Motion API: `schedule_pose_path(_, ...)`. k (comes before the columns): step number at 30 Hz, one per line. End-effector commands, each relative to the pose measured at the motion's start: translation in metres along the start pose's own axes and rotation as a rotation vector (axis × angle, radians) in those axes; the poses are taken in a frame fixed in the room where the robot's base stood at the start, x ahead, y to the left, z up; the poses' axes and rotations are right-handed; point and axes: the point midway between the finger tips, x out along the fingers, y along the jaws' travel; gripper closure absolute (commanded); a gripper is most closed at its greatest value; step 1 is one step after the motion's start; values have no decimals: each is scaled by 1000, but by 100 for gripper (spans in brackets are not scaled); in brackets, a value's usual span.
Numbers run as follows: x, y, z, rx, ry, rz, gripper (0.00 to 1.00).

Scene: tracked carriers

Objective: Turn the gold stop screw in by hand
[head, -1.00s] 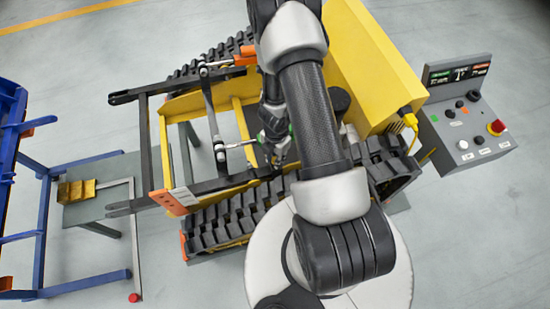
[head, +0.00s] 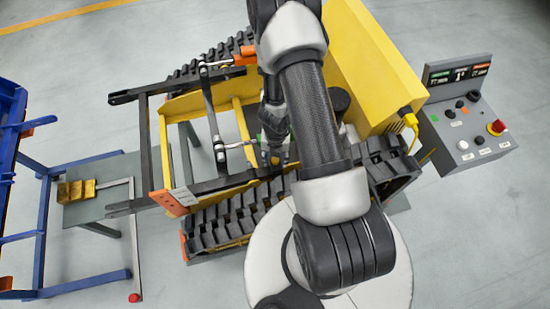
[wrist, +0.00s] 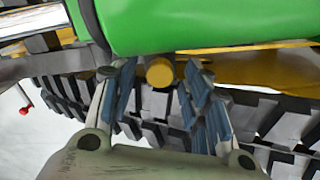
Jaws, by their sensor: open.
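The gold stop screw (wrist: 159,72) shows its round end in the wrist view, just below a large green rounded body (wrist: 190,25). My gripper (wrist: 159,88) has its blue-padded fingers spread, one on each side of the screw. A gap shows at the right finger; whether the left finger touches is hard to tell. In the head view, my gripper (head: 277,158) is low over the carrier frame, with a small gold spot, the screw (head: 275,161), at its tips. My arm hides part of this area.
The black track (head: 225,218) of the yellow carrier runs close below my gripper. Dark frame bars (head: 213,120) and a silver rod (head: 237,145) lie to the left. A grey control box (head: 465,115) stands at right, a blue rack (head: 45,220) at left.

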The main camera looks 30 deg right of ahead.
Motion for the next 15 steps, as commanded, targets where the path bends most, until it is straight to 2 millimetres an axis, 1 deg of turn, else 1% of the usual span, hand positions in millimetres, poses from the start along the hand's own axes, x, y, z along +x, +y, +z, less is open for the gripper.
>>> schedule_pose_path(1, 0, 0, 0, -91, 0, 0, 57)
schedule_pose_path(3, 0, 0, 0, -179, 0, 0, 57)
schedule_pose_path(6, 0, 0, 0, -252, 0, 0, 57)
schedule_pose_path(8, 0, 0, 0, -349, 0, 0, 57)
schedule_pose_path(12, 0, 0, 0, -732, 0, 0, 57)
schedule_pose_path(15, 0, 0, 0, -954, 0, 0, 57)
